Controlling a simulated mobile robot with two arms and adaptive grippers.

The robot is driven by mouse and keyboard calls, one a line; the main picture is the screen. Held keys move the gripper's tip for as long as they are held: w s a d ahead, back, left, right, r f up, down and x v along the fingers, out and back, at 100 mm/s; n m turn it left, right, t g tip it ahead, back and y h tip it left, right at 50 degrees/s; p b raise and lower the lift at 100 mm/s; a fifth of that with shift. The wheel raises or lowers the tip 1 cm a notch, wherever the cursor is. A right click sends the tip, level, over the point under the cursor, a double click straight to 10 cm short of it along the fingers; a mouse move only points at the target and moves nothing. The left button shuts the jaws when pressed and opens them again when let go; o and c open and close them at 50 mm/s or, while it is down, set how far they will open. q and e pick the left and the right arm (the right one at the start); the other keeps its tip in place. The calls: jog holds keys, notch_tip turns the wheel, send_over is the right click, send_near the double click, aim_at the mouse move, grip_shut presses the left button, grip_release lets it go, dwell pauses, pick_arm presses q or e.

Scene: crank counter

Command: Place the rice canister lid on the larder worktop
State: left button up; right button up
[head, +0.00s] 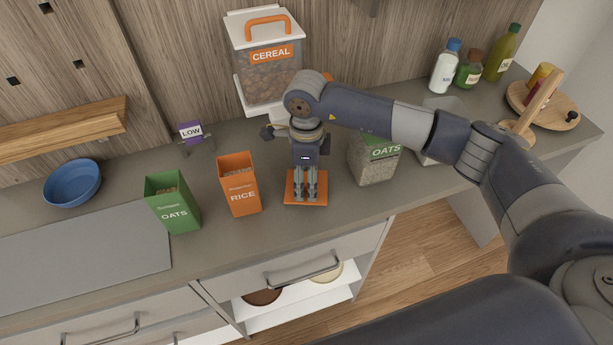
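A square orange lid (294,197), which looks like the rice canister lid, is flat at or just above the grey larder worktop (335,212), near its front edge. I cannot tell whether it touches the worktop. My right gripper (306,196) points straight down over the lid's middle. Its fingers are close together and appear shut on the lid's handle, which they mostly hide. No clearly labelled rice canister shows; a pale clear container (432,146) is partly behind my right arm. My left gripper is not in view.
An orange rice packet (239,185) and green oats packet (173,203) stand left of the lid. An oats canister (373,165) stands right, a cereal dispenser (266,70) behind. A purple LOW sign (190,134), blue bowl (72,184) and bottles (445,68) stand further away.

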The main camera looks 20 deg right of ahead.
aim_at(306, 178)
jog(key=shift+r, duration=0.3)
notch_tip(306, 178, up, 12)
jog(key=b, duration=0.3)
jog(key=shift+f, duration=0.15)
jog(key=shift+s+f, duration=0.1)
